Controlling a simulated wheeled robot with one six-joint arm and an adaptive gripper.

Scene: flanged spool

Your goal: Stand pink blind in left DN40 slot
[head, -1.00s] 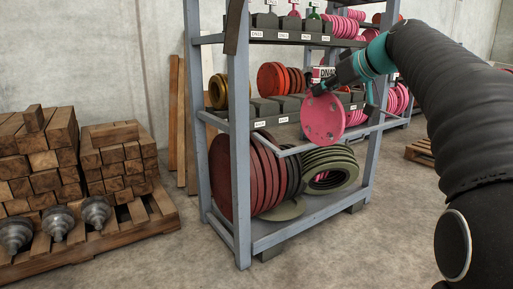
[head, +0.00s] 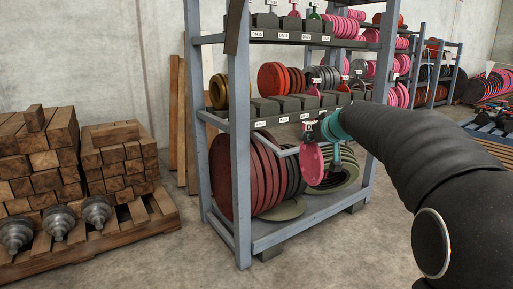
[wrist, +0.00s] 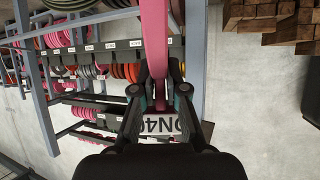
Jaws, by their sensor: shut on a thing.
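The pink blind (head: 312,163) is a round disc hanging below my gripper (head: 322,133), in front of the rack's middle shelf at its right part. In the wrist view the blind (wrist: 154,40) appears edge-on as a pink strip, and my gripper (wrist: 152,98) is shut on its narrow neck. A white DN40 plate (wrist: 162,125) shows just behind the fingers. The middle shelf carries dark slot blocks (head: 268,107) with small white labels (head: 260,124) too small to read. I cannot tell which slot is the left DN40 one. The blind is apart from the blocks.
The rack's front-left post (head: 239,150) and a grey bar (head: 290,151) lie near the blind. Orange discs (head: 270,79) stand behind the blocks. Timber (head: 35,140) lies left; floor in front is clear.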

